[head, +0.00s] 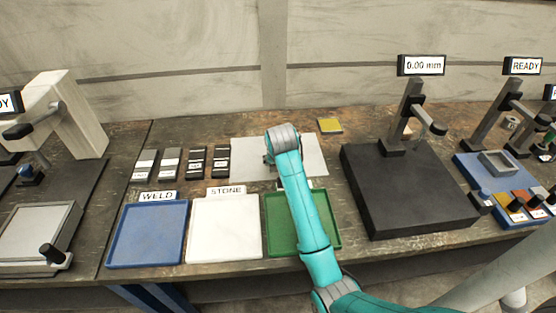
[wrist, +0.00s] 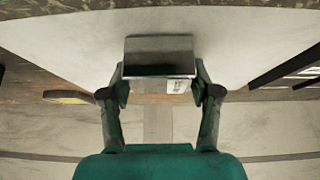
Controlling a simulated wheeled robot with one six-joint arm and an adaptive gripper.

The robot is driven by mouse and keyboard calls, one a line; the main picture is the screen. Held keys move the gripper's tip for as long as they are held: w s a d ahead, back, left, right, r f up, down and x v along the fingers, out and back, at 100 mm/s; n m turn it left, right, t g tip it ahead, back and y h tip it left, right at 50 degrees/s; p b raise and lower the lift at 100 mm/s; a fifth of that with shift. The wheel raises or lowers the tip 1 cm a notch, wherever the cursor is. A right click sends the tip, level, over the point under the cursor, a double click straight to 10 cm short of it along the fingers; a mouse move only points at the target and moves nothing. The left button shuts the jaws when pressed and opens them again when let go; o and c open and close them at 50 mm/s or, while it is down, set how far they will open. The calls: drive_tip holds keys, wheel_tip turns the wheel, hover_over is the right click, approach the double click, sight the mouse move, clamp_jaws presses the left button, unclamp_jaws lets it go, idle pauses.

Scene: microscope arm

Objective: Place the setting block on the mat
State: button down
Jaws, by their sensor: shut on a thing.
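The setting block (wrist: 160,55) is a grey metal block with a small white label, held between the two fingers of my gripper (wrist: 160,88) in the wrist view. In the head view my gripper (head: 270,160) is over a pale flat mat (head: 308,150) at the back of the bench. The arm's wrist hides the block there. The mat also shows in the wrist view (wrist: 60,45), behind the block. I cannot tell whether the block touches it.
Several small labelled blocks (head: 196,162) stand left of the mat. Blue (head: 147,235), white (head: 225,230) and green (head: 272,225) trays lie in front. A yellow square (head: 330,126) lies behind. A black slab (head: 405,185) with a gauge stands right.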

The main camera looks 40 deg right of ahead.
drive_tip(key=shift+c, duration=1.2)
unclamp_jaws()
drive_tip(key=shift+s+a+r, duration=0.15)
drive_tip(key=shift+r, duration=0.3)
drive_tip(key=v, duration=1.1)
drive_tip(key=shift+s, duration=0.1)
